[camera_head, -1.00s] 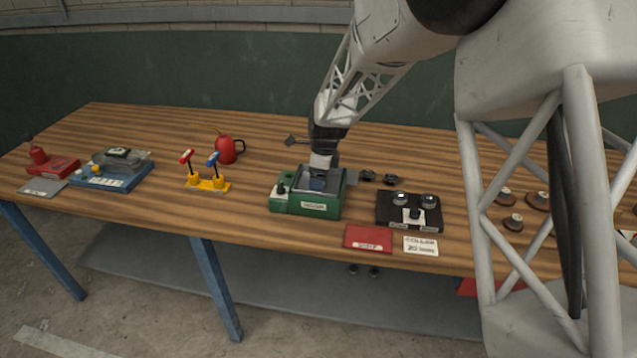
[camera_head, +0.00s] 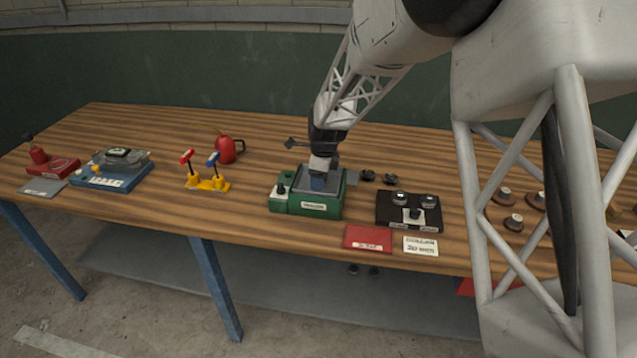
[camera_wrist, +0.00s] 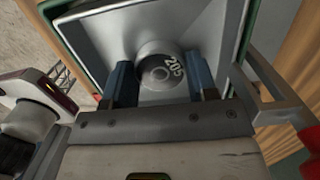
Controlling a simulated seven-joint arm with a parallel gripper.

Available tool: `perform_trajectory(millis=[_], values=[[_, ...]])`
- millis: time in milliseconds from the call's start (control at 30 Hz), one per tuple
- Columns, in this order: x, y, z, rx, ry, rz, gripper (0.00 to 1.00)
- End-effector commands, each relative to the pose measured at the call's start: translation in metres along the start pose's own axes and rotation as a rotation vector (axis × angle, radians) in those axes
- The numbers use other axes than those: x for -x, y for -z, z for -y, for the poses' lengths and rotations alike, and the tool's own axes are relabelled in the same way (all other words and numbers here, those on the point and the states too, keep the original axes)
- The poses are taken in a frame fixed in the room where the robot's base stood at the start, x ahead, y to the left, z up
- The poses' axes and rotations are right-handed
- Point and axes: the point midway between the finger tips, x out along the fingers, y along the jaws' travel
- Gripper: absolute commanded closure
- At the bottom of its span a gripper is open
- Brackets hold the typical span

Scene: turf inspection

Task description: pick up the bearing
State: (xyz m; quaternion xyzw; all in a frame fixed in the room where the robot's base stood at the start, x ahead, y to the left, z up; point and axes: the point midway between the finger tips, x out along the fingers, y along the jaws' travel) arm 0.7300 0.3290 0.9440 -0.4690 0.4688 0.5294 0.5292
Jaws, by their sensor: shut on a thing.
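The bearing (camera_wrist: 159,67) is a round grey metal piece marked "205" in the wrist view. It is inside a grey metal basin (camera_wrist: 215,30) with a green outer rim. My gripper (camera_wrist: 160,82) has its two blue fingers on either side of the bearing and is shut on it. In the head view my gripper (camera_head: 319,180) reaches down into the green box (camera_head: 314,207) on the table, and the bearing is hidden there. I cannot tell whether the bearing touches the basin floor.
Brown discs (camera_head: 513,222) lie at right.

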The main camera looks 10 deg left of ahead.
Motion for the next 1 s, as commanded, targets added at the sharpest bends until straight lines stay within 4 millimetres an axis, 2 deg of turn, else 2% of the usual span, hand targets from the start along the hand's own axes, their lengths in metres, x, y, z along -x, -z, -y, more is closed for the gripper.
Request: perform_trajectory(millis=[33, 100, 467, 667, 800, 1000], values=[[0.000, 0.000, 0.000, 0.000, 0.000, 0.000, 0.73], [0.000, 0.000, 0.000, 0.000, 0.000, 0.000, 0.81], [0.004, -0.001, 0.000, 0.000, 0.001, 0.000, 0.81], [0.019, -0.003, 0.000, 0.001, 0.002, 0.001, 0.81], [0.038, -0.005, 0.001, 0.001, 0.003, 0.001, 0.81], [0.040, 0.006, -0.024, 0.000, 0.001, 0.001, 0.81]])
